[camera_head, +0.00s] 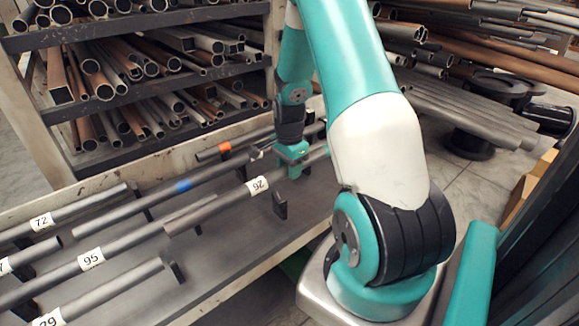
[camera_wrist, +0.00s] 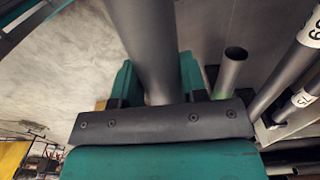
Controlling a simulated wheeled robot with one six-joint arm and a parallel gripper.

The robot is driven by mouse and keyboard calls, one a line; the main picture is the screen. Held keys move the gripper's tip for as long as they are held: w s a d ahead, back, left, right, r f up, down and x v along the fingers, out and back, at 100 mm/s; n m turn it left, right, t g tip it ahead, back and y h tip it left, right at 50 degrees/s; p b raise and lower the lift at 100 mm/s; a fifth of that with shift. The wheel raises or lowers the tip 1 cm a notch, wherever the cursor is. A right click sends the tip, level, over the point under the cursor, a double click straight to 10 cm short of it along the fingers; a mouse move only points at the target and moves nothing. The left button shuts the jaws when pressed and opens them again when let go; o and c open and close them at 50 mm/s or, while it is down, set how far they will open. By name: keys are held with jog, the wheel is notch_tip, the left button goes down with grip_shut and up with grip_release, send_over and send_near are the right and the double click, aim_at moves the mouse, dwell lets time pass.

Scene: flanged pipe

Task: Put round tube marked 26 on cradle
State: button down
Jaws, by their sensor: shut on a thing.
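The round tube marked 26 (camera_head: 215,208) is a long grey tube with a white label, which reads upside down in the head view. It slants from lower left to upper right above the dark bench. My gripper (camera_head: 292,158) is shut on it, right of the label. In the wrist view the tube (camera_wrist: 145,40) runs between the two green fingers (camera_wrist: 158,88). A black cradle post (camera_head: 280,204) stands on the bench just below and left of my gripper, apart from the tube. Whether the tube touches any other support cannot be told.
Tubes marked 95 (camera_head: 125,242), 72 (camera_head: 75,215) and 29 (camera_head: 110,292) lie at the left on black posts (camera_head: 173,266). A rack (camera_head: 150,90) full of pipes stands behind the bench.

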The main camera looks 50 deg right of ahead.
jog(key=shift+f+b, duration=2.2)
jog(key=shift+f, duration=1.2)
jog(key=shift+a, duration=0.15)
jog(key=shift+f, duration=0.55)
jog(key=c, duration=0.6)
grip_release()
notch_tip(320, 180, up, 17)
jog(key=shift+r, duration=0.2)
